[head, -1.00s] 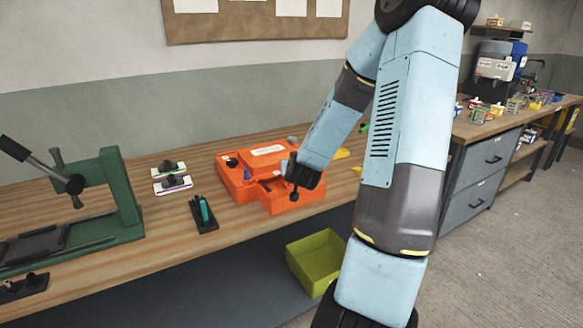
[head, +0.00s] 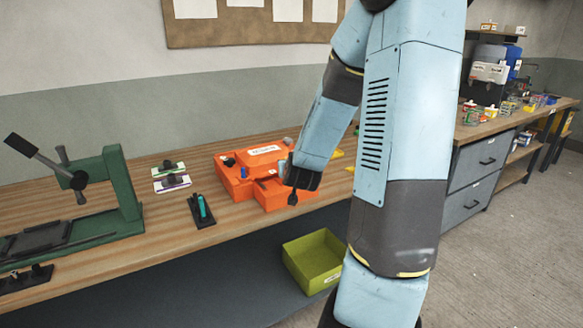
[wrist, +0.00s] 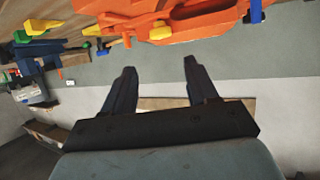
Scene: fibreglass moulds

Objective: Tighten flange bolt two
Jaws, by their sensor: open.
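The orange mould (head: 240,188) sits on the wooden bench in the head view, with a white label on top and a blue upright peg (head: 243,172) on its left part. In the wrist view the orange mould (wrist: 200,22) fills the top edge, with a blue peg (wrist: 256,10) at its right. I cannot tell which fitting is flange bolt two. My gripper (head: 293,192) is at the mould's front right, partly covering it. In the wrist view my gripper (wrist: 158,66) is open, with nothing between its fingers; they are apart from the mould in the picture.
A green press (head: 122,185) stands at the left. A dark tray with a teal tool (head: 203,207) lies left of the mould. A yellow-green bin (head: 315,262) is below the bench. Yellow pieces (wrist: 160,32) lie by the mould.

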